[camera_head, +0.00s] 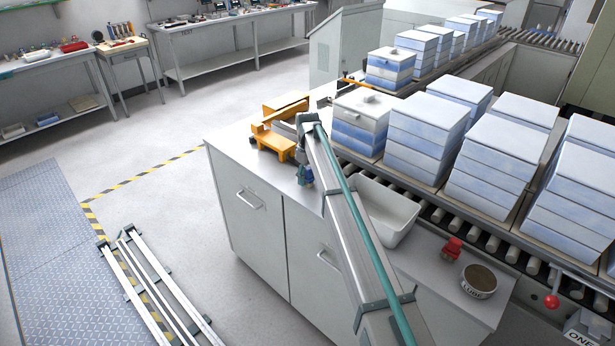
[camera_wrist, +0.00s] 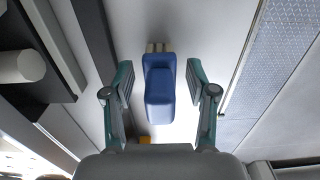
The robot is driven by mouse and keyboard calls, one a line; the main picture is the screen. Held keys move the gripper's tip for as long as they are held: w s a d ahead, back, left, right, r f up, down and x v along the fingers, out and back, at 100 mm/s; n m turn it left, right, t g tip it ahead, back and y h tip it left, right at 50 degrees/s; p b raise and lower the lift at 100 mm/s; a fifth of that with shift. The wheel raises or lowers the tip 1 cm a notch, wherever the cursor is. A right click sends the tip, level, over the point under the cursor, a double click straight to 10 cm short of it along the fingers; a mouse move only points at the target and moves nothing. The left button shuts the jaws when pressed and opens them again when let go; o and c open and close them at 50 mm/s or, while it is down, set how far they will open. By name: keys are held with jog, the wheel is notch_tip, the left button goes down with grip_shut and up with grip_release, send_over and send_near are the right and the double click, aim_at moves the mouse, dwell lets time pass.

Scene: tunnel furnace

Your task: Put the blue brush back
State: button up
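The blue brush (camera_wrist: 159,88) is seen from above in the wrist view, over the pale grey counter (camera_head: 240,150), with its pale bristle end toward the top of the picture. My gripper (camera_wrist: 160,82) is open, with one teal finger on each side of the brush and a visible gap on both sides.
An orange-yellow stand (camera_head: 272,142) is left of my gripper. A white bin (camera_head: 400,232) is to the right, partly behind my arm. A red object (camera_head: 452,247) and a round tin (camera_head: 478,281) sit farther right. Stacked white-blue boxes (camera_head: 427,135) line the roller conveyor (camera_head: 470,228).

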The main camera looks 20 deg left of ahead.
aim_at(308, 168)
notch_tip(308, 168, up, 12)
jog(key=b, duration=0.2)
jog(key=shift+r+b, duration=0.15)
jog(key=shift+b, duration=0.25)
dwell(0.5)
